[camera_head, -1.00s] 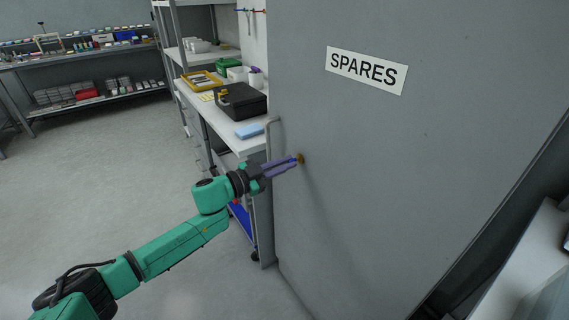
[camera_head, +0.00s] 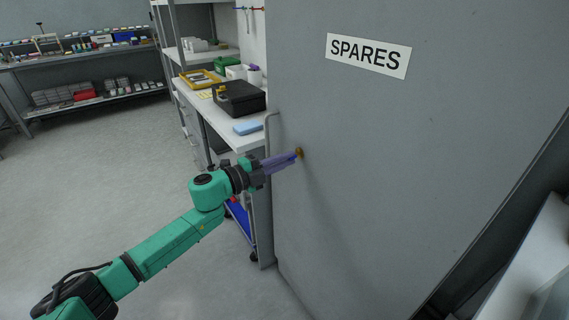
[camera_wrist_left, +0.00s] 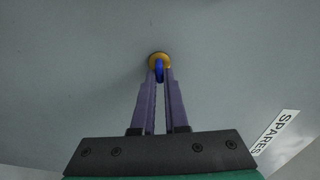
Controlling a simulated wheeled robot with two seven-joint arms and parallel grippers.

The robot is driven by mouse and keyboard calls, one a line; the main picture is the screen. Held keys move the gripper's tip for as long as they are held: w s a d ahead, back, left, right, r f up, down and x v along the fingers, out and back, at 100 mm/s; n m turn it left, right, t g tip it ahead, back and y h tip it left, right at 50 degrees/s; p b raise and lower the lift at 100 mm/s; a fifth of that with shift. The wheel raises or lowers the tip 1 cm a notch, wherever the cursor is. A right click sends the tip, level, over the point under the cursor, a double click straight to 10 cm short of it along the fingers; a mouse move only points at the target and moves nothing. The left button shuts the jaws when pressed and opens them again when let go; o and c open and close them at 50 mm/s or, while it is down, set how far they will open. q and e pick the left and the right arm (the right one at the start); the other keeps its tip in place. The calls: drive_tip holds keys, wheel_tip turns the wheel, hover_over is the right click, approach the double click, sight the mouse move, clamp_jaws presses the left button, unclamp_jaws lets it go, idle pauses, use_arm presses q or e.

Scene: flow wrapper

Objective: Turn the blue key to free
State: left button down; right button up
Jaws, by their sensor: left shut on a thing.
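The blue key (camera_wrist_left: 159,72) sits in a round brass lock (camera_wrist_left: 158,58) on the grey cabinet door marked SPARES. In the head view the brass lock (camera_head: 299,152) shows at the door's left part, with little of the key visible. My left gripper (camera_head: 296,156) reaches in from the left with its purple fingers at the lock. In the left wrist view the fingers of my left gripper (camera_wrist_left: 159,75) are closed on the blue key from both sides. The key's angle is hard to tell, as the fingers hide part of it. My right gripper is not in view.
The grey door (camera_head: 400,190) fills the right side, with a SPARES label (camera_head: 368,55) and a vertical handle (camera_head: 268,135) at its left edge. A workbench with a black case (camera_head: 240,98) stands behind it. The floor at left is clear.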

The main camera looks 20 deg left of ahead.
use_arm(q)
drive_tip(key=shift+f+m+b, duration=0.1)
drive_tip(key=shift+m+b, duration=0.35)
drive_tip(key=shift+m, duration=0.65)
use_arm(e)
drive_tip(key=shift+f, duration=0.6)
use_arm(q)
drive_tip(key=c, duration=0.9)
unclamp_jaws()
drive_tip(key=shift+c, duration=0.2)
drive_tip(key=b+v, duration=0.2)
drive_tip(key=v, duration=1.2)
drive_tip(key=shift+s, duration=0.25)
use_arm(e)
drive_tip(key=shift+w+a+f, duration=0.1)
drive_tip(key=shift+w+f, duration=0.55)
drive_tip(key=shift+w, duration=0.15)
